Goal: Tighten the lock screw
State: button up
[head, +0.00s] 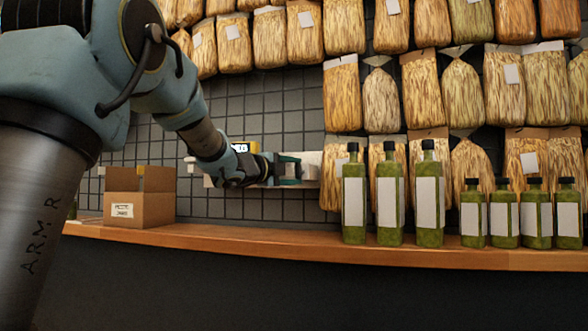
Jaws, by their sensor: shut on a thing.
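My gripper (290,170) reaches in from the upper left and points right, in front of the tiled wall. It is shut on a small part at a pale horizontal fixture (311,166). The part sits where the lock screw would be, but the fingers and the distance hide its shape. The pale fixture also shows to the left of my wrist. A yellow device with a small lit display (241,147) sits just above my wrist. How far the screw is turned cannot be seen.
A wooden shelf (290,242) runs below. Rows of filled bags (421,88) hang behind. The shelf's middle is clear.

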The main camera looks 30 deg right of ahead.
jog(key=shift+m+y+p, duration=0.4)
jog(key=shift+m+p, duration=0.05)
jog(key=shift+m, duration=0.55)
jog(key=o, duration=1.4)
jog(key=shift+c, duration=0.2)
jog(key=v, duration=1)
jog(key=shift+a, duration=0.4)
jog(key=shift+s+r, duration=0.1)
